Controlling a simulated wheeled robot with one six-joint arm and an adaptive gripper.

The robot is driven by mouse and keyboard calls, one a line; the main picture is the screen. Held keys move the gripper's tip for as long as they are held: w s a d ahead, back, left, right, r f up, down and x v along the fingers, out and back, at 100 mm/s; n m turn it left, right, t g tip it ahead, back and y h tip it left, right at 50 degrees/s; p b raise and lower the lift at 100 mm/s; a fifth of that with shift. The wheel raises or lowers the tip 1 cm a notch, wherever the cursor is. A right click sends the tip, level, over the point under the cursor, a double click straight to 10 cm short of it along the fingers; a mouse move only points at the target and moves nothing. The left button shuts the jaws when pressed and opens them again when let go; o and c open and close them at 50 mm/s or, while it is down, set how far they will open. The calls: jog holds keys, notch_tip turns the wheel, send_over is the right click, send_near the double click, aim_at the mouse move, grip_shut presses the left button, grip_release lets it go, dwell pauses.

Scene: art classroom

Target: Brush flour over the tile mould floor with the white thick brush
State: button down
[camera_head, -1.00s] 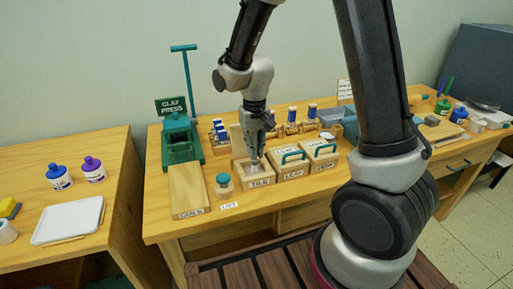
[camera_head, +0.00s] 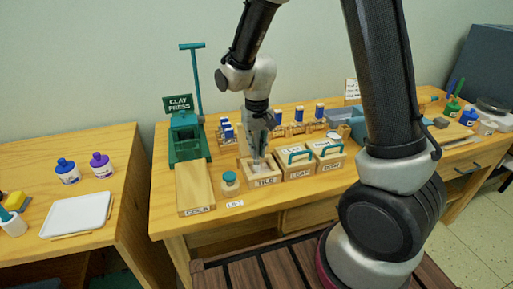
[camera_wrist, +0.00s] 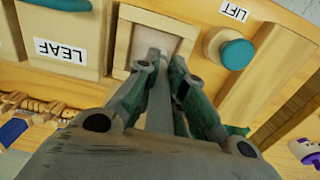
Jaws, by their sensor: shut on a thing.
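The tile mould (camera_head: 266,181) is an open wooden box labelled TILE on the bench, with a pale floor; in the wrist view its frame (camera_wrist: 121,45) lies just beyond my fingertips. My gripper (camera_head: 258,150) points down over the mould, shut on the white thick brush (camera_head: 257,160). The brush's pale lower end reaches down into the mould. In the wrist view my fingers (camera_wrist: 162,62) flank a grey handle (camera_wrist: 160,105), and the brush tip is hidden. I cannot tell whether the bristles touch the floor, and no flour stands out clearly.
The lidded LEAF mould (camera_head: 296,165) and another lidded mould (camera_head: 328,158) stand close on the right. The green clay press (camera_head: 186,140) and a rack with blue-topped items (camera_head: 299,115) are behind.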

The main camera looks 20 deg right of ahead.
jog(key=shift+d, duration=0.45)
jog(key=shift+d, duration=0.1)
jog(key=shift+d, duration=0.4)
jog(key=shift+d, duration=0.15)
jog(key=shift+d, duration=0.3)
jog(key=shift+a, duration=0.1)
jog(key=shift+a, duration=0.45)
